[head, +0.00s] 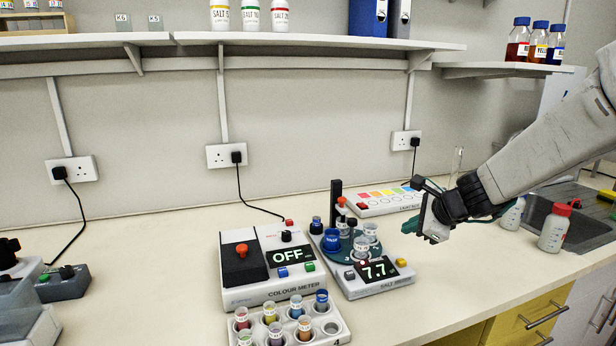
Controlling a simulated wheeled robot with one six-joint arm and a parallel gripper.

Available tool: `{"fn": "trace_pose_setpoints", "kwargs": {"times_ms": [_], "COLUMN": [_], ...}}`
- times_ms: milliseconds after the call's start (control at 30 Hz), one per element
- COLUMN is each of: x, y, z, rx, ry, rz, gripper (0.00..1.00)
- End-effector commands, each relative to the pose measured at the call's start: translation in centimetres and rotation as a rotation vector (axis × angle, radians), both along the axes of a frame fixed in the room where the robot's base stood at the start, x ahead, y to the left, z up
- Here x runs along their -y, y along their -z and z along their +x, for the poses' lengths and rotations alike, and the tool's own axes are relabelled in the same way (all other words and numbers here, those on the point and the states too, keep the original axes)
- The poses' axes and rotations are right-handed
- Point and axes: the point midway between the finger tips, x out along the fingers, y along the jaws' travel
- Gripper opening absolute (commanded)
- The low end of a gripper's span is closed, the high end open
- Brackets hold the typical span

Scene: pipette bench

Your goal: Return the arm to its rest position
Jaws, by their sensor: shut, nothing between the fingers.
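My arm reaches in from the right edge of the head view. My gripper (424,225) is at its end, in the air above the right part of the bench, just right of the salt meter (378,283). It is shut with nothing held, and its fingertips are small and partly hidden from this angle. The gripper appears apart from the salt meter and from the strip of coloured patches (358,207) behind it. My forearm slopes up to the right, in front of the back wall and near the sink.
The colour meter (262,265) reads OFF; the salt meter reads 7.7 and carries several cups. A vial rack (272,335) stands in front. A red-capped bottle (554,228) stands by the sink (590,232), below my arm. Shelves (320,42) hang above.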

Motion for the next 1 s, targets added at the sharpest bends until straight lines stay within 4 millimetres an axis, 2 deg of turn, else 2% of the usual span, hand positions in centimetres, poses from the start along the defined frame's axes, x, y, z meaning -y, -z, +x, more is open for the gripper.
{"fn": "trace_pose_setpoints", "kwargs": {"times_ms": [300, 367, 433, 567, 600, 733, 867, 1000], "x": [-0.3, -1.0, -1.8, -3.2, -3.5, -3.6, -2.5, -0.1], "y": [0.0, 0.5, 1.5, 1.3, 0.9, 0.0, -1.1, -2.1], "z": [-0.2, -1.1, -3.0, -8.7, -10.7, -17.3, -24.2, -30.9], "rx": [0.008, 0.006, -0.007, -0.002, 0.002, 0.004, -0.011, -0.057], "ry": [-0.044, -0.136, -0.273, -0.594, -0.698, -1.010, -1.305, -1.558], "rz": [-0.016, -0.049, -0.100, -0.229, -0.272, -0.411, -0.563, -0.730], "gripper": [0.00, 0.00, 0.00, 0.00, 0.00, 0.00, 0.00, 0.00]}}
